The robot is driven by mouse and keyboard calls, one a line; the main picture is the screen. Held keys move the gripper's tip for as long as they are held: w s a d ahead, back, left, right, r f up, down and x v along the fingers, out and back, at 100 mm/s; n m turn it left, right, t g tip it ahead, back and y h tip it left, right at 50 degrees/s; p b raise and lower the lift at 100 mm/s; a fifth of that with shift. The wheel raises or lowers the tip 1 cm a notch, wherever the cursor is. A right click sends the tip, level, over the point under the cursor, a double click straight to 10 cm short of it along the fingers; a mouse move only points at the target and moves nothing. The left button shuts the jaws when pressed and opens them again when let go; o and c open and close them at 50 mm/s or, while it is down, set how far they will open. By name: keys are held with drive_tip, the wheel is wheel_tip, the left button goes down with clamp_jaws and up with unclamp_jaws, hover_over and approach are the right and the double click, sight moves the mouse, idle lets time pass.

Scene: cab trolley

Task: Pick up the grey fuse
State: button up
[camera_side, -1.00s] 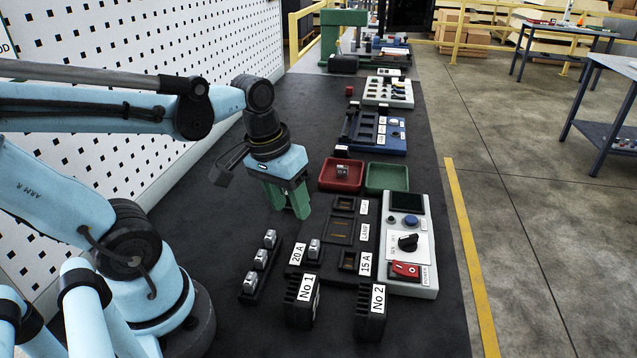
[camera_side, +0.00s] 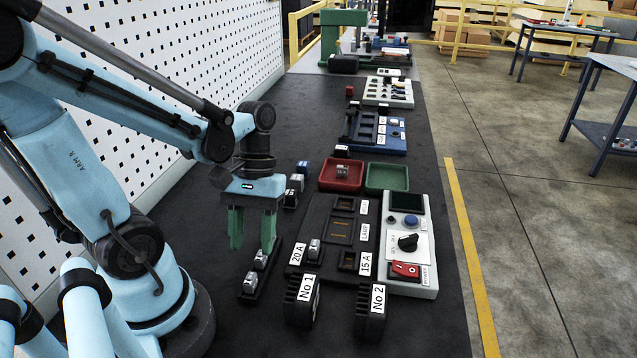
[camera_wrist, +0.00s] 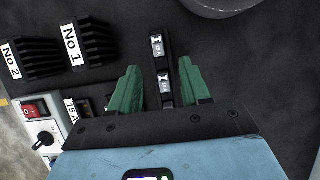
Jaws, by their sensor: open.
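Small grey fuses stand in a narrow black rack on the dark bench. In the side view I see the front fuse (camera_side: 249,283) and the one behind it (camera_side: 260,261); the far end of the rack is hidden by a finger. In the wrist view, two fuses show, one (camera_wrist: 158,45) beyond my fingertips and one (camera_wrist: 164,80) between the fingers. My gripper (camera_side: 252,247), with green fingers, is open and empty, pointing down over the rack's far part. In the wrist view my gripper (camera_wrist: 160,66) straddles the line of the rack. No finger clearly touches a fuse.
A black socket board holds another grey fuse (camera_side: 315,248). Beside it is a white control panel (camera_side: 425,255). A red tray (camera_side: 326,180) holding a fuse and an empty green tray (camera_side: 387,178) lie behind. Black finned blocks No 1 (camera_side: 300,303) and No 2 (camera_side: 371,315) stand in front.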

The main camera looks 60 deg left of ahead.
sight(251, 276)
drive_tip(key=shift+d+x, duration=0.1)
drive_tip(key=shift+x, duration=1.4)
drive_tip(key=shift+d+x, duration=0.15)
drive_tip(key=shift+x, duration=1.35)
drive_tip(key=shift+s, duration=0.1)
drive_tip(key=shift+r, duration=0.1)
clamp_jaws()
